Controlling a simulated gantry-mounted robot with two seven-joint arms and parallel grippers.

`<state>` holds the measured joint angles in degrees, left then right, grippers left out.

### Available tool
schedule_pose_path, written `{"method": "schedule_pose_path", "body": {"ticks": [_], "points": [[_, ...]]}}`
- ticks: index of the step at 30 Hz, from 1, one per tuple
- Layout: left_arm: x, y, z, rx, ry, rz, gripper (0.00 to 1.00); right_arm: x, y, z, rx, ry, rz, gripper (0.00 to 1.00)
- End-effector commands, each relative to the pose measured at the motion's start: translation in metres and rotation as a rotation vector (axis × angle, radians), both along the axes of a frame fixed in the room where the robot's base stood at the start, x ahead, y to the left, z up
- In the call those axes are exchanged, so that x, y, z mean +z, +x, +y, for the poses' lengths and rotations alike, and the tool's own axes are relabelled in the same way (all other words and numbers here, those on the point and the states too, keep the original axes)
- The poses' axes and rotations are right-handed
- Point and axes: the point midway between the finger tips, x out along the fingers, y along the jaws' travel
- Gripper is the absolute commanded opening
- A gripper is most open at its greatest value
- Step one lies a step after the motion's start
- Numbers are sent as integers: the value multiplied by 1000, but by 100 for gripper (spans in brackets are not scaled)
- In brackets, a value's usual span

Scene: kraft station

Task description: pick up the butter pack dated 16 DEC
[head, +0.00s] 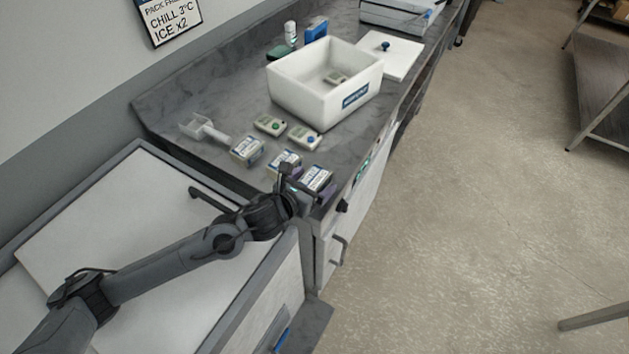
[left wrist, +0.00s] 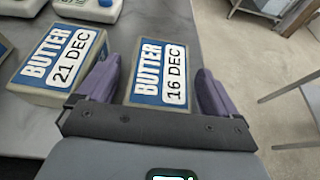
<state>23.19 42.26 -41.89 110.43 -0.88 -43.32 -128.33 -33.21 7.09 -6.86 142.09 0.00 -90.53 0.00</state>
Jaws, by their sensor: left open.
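The butter pack dated 16 DEC (left wrist: 161,72) lies on the grey counter, its blue label facing up. It sits between the two purple fingers of my left gripper (left wrist: 158,88), which are open with a gap on each side of it. In the head view this pack (head: 317,178) is the rightmost of the packs, near the counter's front edge, and my left gripper (head: 303,189) is at its near side. A butter pack dated 21 DEC (left wrist: 62,65) lies just left of the left finger. My right gripper is not in view.
A third pack (head: 246,151) lies further left beside a white scoop (head: 204,130). Two small devices (head: 270,125) (head: 304,137) with coloured buttons lie behind the packs. A white open box (head: 297,101) stands beyond them, with its lid (head: 403,58) alongside. The counter edge is close on the right.

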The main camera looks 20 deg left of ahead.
Motion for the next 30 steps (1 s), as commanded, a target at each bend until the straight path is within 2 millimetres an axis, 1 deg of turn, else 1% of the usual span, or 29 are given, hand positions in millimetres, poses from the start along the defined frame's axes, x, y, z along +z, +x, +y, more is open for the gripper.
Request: {"method": "schedule_pose_path", "body": {"ticks": [6, 8, 18, 19, 26, 30], "points": [[0, 1, 0, 0, 0, 0, 94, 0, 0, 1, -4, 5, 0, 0], [0, 0, 0, 0, 0, 0, 84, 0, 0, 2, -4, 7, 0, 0], [0, 0, 0, 0, 0, 0, 32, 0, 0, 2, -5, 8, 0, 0], [0, 0, 0, 0, 0, 0, 28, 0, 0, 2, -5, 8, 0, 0], [1, 1, 0, 0, 0, -2, 28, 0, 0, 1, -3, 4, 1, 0], [6, 1, 0, -1, -1, -3, 28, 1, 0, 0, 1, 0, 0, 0]]}}
